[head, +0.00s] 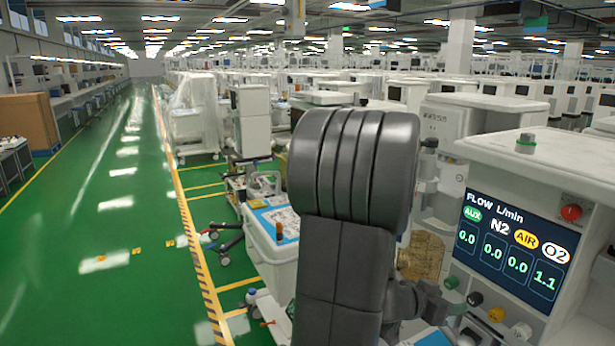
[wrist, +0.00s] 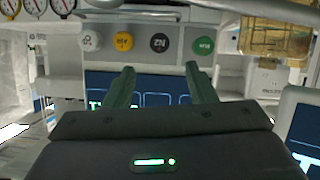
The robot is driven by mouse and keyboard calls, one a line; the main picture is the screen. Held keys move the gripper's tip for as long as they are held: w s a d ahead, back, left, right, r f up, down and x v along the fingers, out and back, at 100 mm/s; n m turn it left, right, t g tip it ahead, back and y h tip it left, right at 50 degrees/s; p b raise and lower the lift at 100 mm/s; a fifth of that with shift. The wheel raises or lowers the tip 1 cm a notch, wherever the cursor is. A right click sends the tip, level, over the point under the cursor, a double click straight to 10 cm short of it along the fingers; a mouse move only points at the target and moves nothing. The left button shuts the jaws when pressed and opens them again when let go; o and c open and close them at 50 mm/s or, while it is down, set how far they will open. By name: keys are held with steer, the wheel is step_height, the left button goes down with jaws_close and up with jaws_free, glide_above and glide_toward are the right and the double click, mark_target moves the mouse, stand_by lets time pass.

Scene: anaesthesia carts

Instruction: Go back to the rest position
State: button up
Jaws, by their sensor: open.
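My gripper (wrist: 161,88) shows in the wrist view with its two dark green fingers spread apart and nothing between them. Beyond the fingertips is a cart front with a white knob (wrist: 89,41), a yellow knob (wrist: 123,41), a black knob (wrist: 159,43) and a green knob (wrist: 203,46). The knob lettering appears upside down there. In the head view my dark grey arm fills the middle, and my gripper cannot be made out clearly. The anaesthesia cart (head: 560,160) at right has a lit flow display (head: 512,248) reading 0.0, 0.0, 0.0 and 1.1.
A white cart with a blue top (head: 262,216) stands just left of my arm. More carts fill the hall behind. The green floor aisle (head: 110,230) at left is clear, bordered by a striped yellow line.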

glide_toward(470, 301)
steer(key=x, duration=0.8)
steer(key=shift+d+r, duration=0.2)
steer(key=shift+r, duration=0.05)
steer(key=shift+a+n+g+h, duration=0.2)
steer(key=shift+n+g+h, duration=0.1)
steer(key=shift+n+g, duration=0.4)
steer(key=n, duration=0.1)
steer(key=n+g+h, duration=0.1)
steer(key=shift+w+f+n, duration=0.15)
steer(key=shift+f+n, duration=0.1)
steer(key=shift+n, duration=0.15)
steer(key=b+v, duration=0.1)
steer(key=v, duration=1.2)
steer(key=shift+m+t, duration=0.3)
steer(key=shift+a+r, duration=0.15)
steer(key=shift+r, duration=0.05)
